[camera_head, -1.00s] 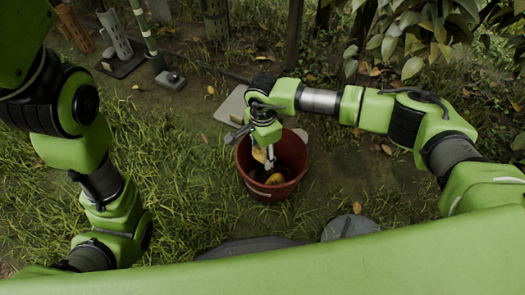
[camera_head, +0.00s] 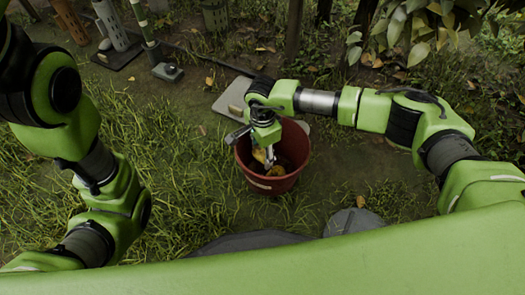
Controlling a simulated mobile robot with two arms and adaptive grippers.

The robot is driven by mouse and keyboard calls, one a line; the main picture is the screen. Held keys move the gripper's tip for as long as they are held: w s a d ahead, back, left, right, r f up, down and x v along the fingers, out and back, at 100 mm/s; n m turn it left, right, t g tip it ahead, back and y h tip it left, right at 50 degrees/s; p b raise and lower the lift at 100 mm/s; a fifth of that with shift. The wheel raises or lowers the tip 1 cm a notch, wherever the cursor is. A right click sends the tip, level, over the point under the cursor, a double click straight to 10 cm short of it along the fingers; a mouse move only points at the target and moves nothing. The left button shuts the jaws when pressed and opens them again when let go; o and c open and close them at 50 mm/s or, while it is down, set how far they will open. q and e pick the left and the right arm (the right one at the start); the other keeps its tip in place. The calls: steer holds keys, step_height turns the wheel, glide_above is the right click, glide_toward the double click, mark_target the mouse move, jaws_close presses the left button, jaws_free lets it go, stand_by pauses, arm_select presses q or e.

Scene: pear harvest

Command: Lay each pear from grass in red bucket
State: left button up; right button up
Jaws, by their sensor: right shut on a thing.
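The red bucket (camera_head: 268,187) stands upright on the ground near the middle of the view. My right gripper (camera_head: 269,161) reaches down into its mouth, shut on a yellow pear (camera_head: 259,155) near the bucket's left inner side. Another yellow pear (camera_head: 277,171) lies in the bucket below the gripper. The fingers are small and partly hidden by the wrist. My left arm hangs at the left, but its gripper is outside the view. No pear on the open grass can be made out.
A pale flat slab (camera_head: 233,97) lies behind the bucket. A grey stone (camera_head: 352,221) lies in front, to its right. Stands with poles are at the back left, and a leafy branch (camera_head: 425,28) hangs at the upper right. Grass to the bucket's left is open.

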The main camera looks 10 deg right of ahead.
mark_target(263, 159)
steer(key=shift+f+b, duration=0.6)
steer(key=shift+f, duration=0.4)
steer(key=shift+f+b, duration=0.4)
steer(key=shift+f, duration=0.15)
steer(key=shift+f, duration=0.25)
steer(key=o, duration=1.2)
steer(key=shift+o, duration=0.2)
steer(key=shift+r, duration=0.1)
step_height(263, 159, up, 12)
